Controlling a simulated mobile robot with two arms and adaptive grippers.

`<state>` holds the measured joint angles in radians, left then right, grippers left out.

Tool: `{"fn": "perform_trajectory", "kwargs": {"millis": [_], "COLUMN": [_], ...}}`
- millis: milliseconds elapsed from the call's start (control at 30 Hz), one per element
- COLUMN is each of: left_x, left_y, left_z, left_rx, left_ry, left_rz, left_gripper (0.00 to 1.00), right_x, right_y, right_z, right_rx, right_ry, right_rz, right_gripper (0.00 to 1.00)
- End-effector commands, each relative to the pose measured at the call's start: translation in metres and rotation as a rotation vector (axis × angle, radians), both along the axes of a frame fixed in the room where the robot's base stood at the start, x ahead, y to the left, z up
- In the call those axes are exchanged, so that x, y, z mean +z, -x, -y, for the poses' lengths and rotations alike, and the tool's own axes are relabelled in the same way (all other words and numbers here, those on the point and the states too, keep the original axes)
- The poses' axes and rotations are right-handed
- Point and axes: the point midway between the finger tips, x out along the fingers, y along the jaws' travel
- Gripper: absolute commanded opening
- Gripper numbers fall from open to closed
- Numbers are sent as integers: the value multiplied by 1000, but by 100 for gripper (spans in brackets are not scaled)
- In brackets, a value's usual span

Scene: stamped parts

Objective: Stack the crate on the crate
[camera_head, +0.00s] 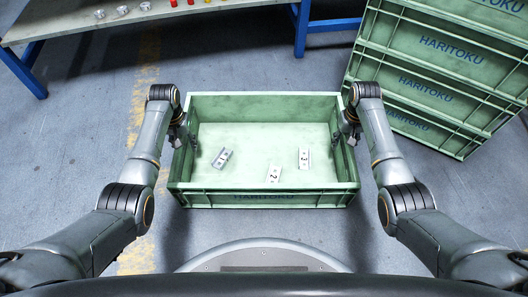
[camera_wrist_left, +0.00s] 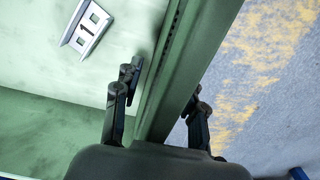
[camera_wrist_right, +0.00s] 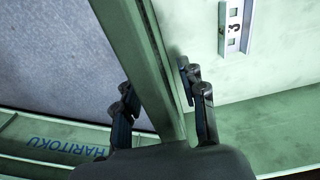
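A green open crate (camera_head: 265,187) is in the middle of the head view, upright, between my two arms. Other green crates marked HARITOKU (camera_head: 436,88) stand in a stack at the right. My left gripper (camera_head: 183,133) has its fingers on both sides of the crate's left wall, as the left wrist view (camera_wrist_left: 165,90) shows, and looks shut on it. My right gripper (camera_head: 347,132) straddles the right wall in the same way in the right wrist view (camera_wrist_right: 155,85). Whether the crate touches the floor is hard to tell.
Inside the crate lie metal parts numbered 1 (camera_head: 222,158), 2 (camera_head: 273,174) and 3 (camera_head: 304,158). A table (camera_head: 75,22) with blue legs and small parts is at the back left. Floor (camera_head: 260,65) is clear behind the crate.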

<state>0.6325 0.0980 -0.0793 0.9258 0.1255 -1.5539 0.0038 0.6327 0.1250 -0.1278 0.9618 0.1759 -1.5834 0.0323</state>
Motion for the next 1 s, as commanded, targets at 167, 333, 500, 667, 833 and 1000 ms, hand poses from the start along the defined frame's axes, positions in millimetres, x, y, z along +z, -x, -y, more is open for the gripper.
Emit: {"fn": "perform_trajectory", "kwargs": {"millis": [167, 333, 500, 667, 833, 1000], "left_x": [0, 0, 0, 4, 8, 19], "left_y": [0, 0, 0, -2, -2, -2], "left_z": [0, 0, 0, 0, 0, 0], "left_rx": [0, 0, 0, 0, 0, 0], "left_ry": [0, 0, 1, 1, 1, 1], "left_rz": [0, 0, 0, 5, 5, 5], "left_gripper": [3, 0, 0, 0, 0, 0], "right_x": [0, 0, 0, 4, 8, 19], "right_y": [0, 0, 0, -2, -2, -2], "right_z": [0, 0, 0, 0, 0, 0], "right_rx": [0, 0, 0, 0, 0, 0], "right_ry": [0, 0, 0, -1, -1, -1], "right_rz": [0, 0, 0, 5, 5, 5], "right_gripper": [3, 0, 0, 0, 0, 0]}}
